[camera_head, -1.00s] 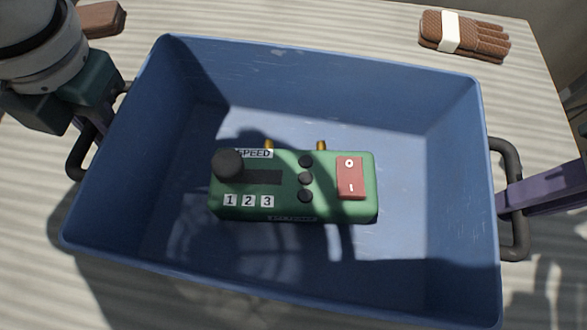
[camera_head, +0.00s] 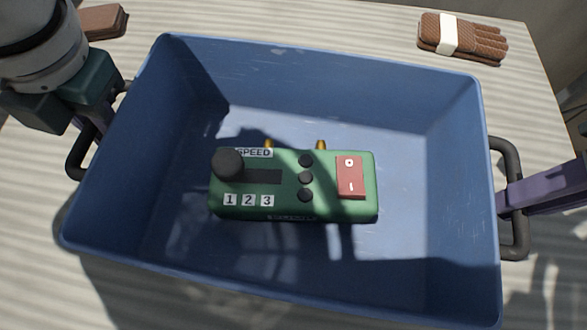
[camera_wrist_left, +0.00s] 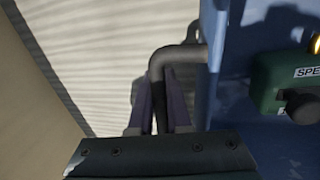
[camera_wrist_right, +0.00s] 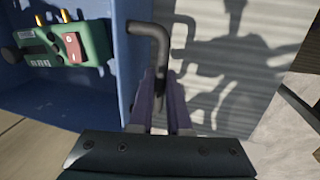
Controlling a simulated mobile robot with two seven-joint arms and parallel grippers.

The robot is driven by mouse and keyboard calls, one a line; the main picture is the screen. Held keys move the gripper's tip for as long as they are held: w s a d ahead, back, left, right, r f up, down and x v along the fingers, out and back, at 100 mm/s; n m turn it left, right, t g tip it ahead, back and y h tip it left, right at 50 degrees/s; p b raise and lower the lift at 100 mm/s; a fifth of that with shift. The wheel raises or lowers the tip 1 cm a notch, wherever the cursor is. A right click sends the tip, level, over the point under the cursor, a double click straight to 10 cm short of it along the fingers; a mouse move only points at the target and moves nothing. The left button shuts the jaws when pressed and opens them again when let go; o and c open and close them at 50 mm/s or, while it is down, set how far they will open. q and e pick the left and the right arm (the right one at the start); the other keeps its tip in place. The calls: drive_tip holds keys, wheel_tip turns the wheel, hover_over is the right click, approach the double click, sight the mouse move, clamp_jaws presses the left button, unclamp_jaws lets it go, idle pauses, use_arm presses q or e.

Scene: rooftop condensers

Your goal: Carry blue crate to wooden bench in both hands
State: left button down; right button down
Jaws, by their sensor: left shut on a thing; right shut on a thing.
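The blue crate (camera_head: 300,265) is open-topped and roughly level, over a pale striped tabletop. A green control box (camera_head: 294,186) with a black knob and red switch lies inside it. My left gripper (camera_head: 92,133) is shut on the crate's dark left handle (camera_head: 76,160); the left wrist view shows its fingers (camera_wrist_left: 160,88) around the handle. My right gripper (camera_head: 516,198) is shut on the right handle (camera_head: 513,160), also seen in the right wrist view (camera_wrist_right: 160,88). The crate's underside is hidden. I cannot identify a wooden bench for certain.
The tabletop (camera_head: 300,18) carries brown gloves (camera_head: 463,38) with a white band at the back right and a brown block (camera_head: 103,21) at the back left. Its right edge shows beyond the gloves. Shadows fall around the crate.

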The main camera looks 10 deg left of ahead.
drive_tip(key=shift+r+p, duration=1.95)
drive_tip(key=shift+r, duration=0.3)
drive_tip(key=shift+d, duration=0.1)
